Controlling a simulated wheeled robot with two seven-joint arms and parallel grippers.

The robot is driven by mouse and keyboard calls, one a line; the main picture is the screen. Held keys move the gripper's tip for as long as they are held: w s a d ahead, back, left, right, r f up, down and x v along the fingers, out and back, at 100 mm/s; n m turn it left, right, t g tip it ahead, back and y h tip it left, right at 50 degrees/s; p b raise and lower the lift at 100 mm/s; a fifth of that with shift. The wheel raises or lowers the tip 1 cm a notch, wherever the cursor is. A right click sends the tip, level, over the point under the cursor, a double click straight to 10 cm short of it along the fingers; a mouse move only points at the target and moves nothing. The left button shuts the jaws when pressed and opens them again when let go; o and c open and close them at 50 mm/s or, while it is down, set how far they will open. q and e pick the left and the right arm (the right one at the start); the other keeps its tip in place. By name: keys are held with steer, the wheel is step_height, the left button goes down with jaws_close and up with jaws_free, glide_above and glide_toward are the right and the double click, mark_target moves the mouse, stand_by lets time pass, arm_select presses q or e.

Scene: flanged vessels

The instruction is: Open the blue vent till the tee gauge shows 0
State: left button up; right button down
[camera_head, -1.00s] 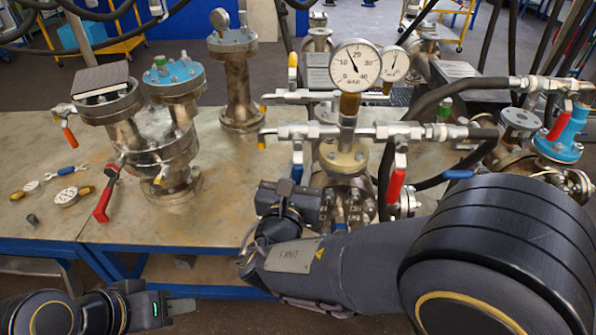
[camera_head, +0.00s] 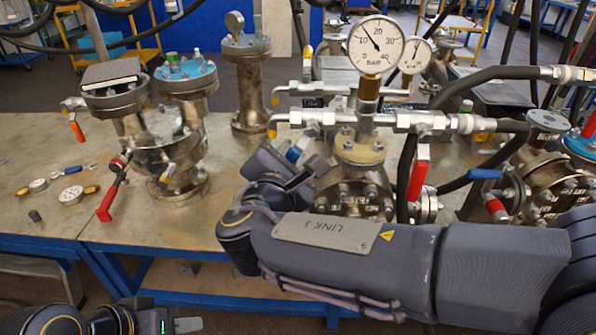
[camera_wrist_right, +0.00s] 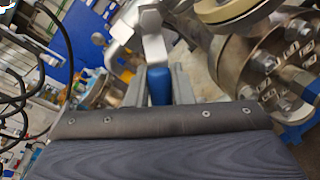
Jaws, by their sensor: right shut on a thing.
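The tee gauge (camera_head: 377,45) stands upright on the middle fitting with a white dial marked 0 to 40 bar. Its needle leans up-left, between 10 and 20. The blue vent handle (camera_head: 299,148) hangs below the left valve of the fitting, partly hidden by my right gripper (camera_head: 308,162). In the right wrist view, the blue handle (camera_wrist_right: 158,86) sits between the two fingers of my right gripper (camera_wrist_right: 158,78), which is shut on it. My left gripper (camera_head: 187,323) is low at the bottom left, off the table; its finger gap does not show clearly.
A red-handled valve (camera_head: 419,172) hangs right of the gauge. A second gauge (camera_head: 416,55) stands behind. Flanged vessels (camera_head: 165,165) with a red lever (camera_head: 107,203) stand at left. Small loose gauges (camera_head: 72,195) lie on the table (camera_head: 60,225). The front-left tabletop is mostly clear.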

steer(key=m+b, duration=0.1)
steer(key=a+r+m+y+b, duration=0.1)
steer(key=m+b, duration=0.2)
steer(key=b, duration=0.1)
steer(key=shift+a+r+m, duration=0.25)
steer(key=shift+r+m, duration=0.1)
steer(key=shift+m, duration=0.05)
steer(key=shift+a+r+m+g+y+b, duration=0.1)
steer(key=shift+r+m+g+y+b, duration=0.2)
steer(key=shift+r+m+y+b, duration=0.45)
steer(key=shift+a+r+m+b, duration=0.1)
steer(key=shift+r+m+b, duration=0.35)
steer(key=shift+m+b, duration=0.5)
steer(key=c, duration=1.3)
jaws_free()
steer(key=shift+s, duration=0.1)
steer(key=s, duration=0.2)
steer(key=s+r, duration=0.1)
steer(key=s, duration=0.4)
steer(key=shift+s+r, duration=0.25)
steer(key=shift+r, duration=0.05)
